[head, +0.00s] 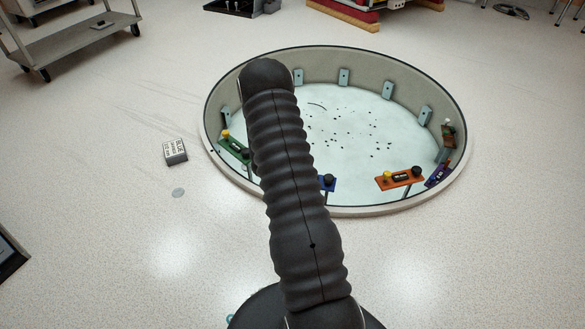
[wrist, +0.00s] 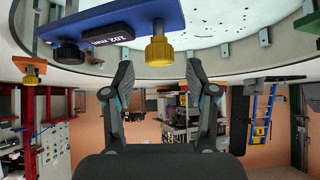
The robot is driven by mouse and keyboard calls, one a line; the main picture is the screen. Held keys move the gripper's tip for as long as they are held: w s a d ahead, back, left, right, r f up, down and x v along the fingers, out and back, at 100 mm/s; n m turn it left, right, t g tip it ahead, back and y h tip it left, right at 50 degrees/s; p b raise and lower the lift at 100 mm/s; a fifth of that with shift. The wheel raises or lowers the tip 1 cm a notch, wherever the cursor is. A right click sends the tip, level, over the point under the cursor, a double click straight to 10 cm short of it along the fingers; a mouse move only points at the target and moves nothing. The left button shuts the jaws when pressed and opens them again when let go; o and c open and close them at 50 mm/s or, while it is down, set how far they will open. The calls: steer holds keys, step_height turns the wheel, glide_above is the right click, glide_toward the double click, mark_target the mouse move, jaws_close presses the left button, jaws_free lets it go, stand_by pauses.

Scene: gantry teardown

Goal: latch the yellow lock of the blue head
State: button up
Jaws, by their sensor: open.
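The blue head (wrist: 125,25) fills the upper left of the wrist view. It carries a dark label plate, a black knob (wrist: 68,54) on the left and the yellow lock (wrist: 159,47) on the right. In the head view only a small part of the blue head (head: 329,184) shows beside my arm, which hides the rest, including its yellow lock. My gripper (wrist: 160,78) is open and empty in the wrist view. Its two fingers stand either side of the yellow lock in the picture, apart from it. Whether the lock is latched I cannot tell.
The blue head sits at the near rim of a round pit (head: 210,140). A green head (head: 236,151), an orange head (head: 400,180) and a purple head (head: 438,175) sit around it. A small block labelled BLUE (head: 175,151) lies on the open floor, left. A cart (head: 85,45) stands behind.

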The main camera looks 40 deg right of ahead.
steer(key=v, duration=0.8)
steer(key=shift+a+r, duration=0.2)
steer(key=shift+r, duration=0.05)
